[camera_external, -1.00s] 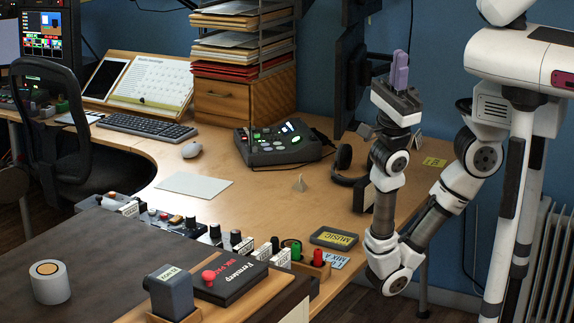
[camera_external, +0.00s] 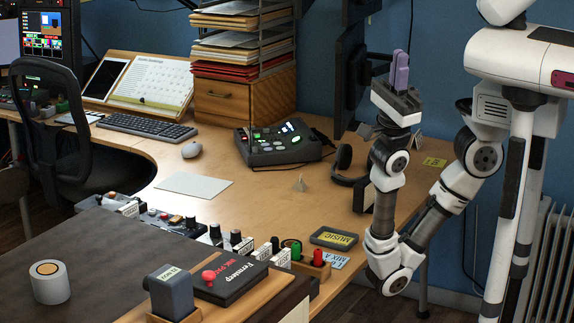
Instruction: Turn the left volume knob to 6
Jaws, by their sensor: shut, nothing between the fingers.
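My gripper (camera_external: 400,72) points upward at the right, above the desk's right end. Its purple fingers are shut with nothing between them. It is well apart from every knob. A row of control boxes with knobs (camera_external: 215,233) runs along the desk's front part, beside the dark mat. Black-topped, green and red knobs (camera_external: 291,250) stand at its right end, near the MUSIC sign. A dark console with lit buttons (camera_external: 280,143) sits farther back. Which knob is the left volume knob, and its setting, are too small to tell.
A MUSIC sign (camera_external: 334,238) and a small MIX label lie at the desk's right edge. Headphones (camera_external: 345,165) lie behind them. A black case (camera_external: 232,275) and a grey block (camera_external: 170,290) stand in front. The wooden desktop (camera_external: 240,205) is clear around a paper sheet.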

